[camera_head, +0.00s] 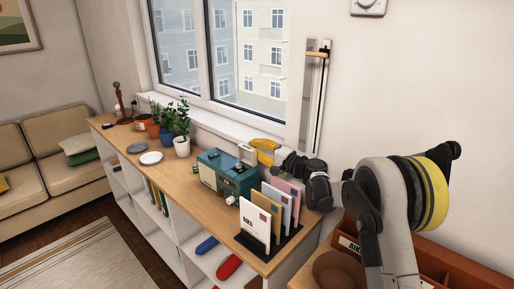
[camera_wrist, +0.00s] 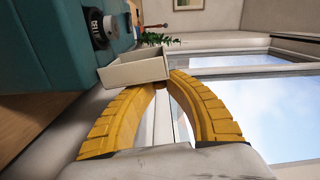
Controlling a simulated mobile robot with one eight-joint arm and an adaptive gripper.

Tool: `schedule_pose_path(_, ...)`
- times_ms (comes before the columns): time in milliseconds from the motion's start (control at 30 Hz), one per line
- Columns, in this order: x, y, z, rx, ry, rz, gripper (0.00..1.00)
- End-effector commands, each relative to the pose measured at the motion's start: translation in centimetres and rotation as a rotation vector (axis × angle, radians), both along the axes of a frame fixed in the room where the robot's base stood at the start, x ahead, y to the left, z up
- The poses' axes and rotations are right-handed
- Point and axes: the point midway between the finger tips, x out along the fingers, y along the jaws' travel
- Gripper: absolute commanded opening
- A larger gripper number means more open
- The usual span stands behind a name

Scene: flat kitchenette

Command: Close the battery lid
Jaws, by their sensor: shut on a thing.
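A teal radio-like box (camera_head: 226,175) stands on the shelf top. It also fills the upper left of the wrist view (camera_wrist: 40,45). A pale cream lid (camera_wrist: 135,70) sticks out from the box's edge, standing open. In the head view the lid shows as a small light piece (camera_head: 246,153) above the box's back right. My gripper (camera_wrist: 163,82) has yellow curved fingers, which meet at the lid's near edge and are shut on it. In the head view my gripper (camera_head: 264,150) is just behind the box. The lid's hinge and the battery opening are hidden.
A letter rack (camera_head: 268,241) with several cards stands close to the right of the box. Potted plants (camera_head: 182,146) and a white dish (camera_head: 151,158) are to the left. The window wall (camera_head: 222,129) is close behind.

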Motion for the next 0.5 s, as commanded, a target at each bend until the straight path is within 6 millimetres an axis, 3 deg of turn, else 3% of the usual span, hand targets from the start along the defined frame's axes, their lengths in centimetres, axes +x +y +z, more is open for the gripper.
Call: schedule_pose_path(500,-1.2,0.9,0.8,-0.139,-0.181,-0.002,0.00)
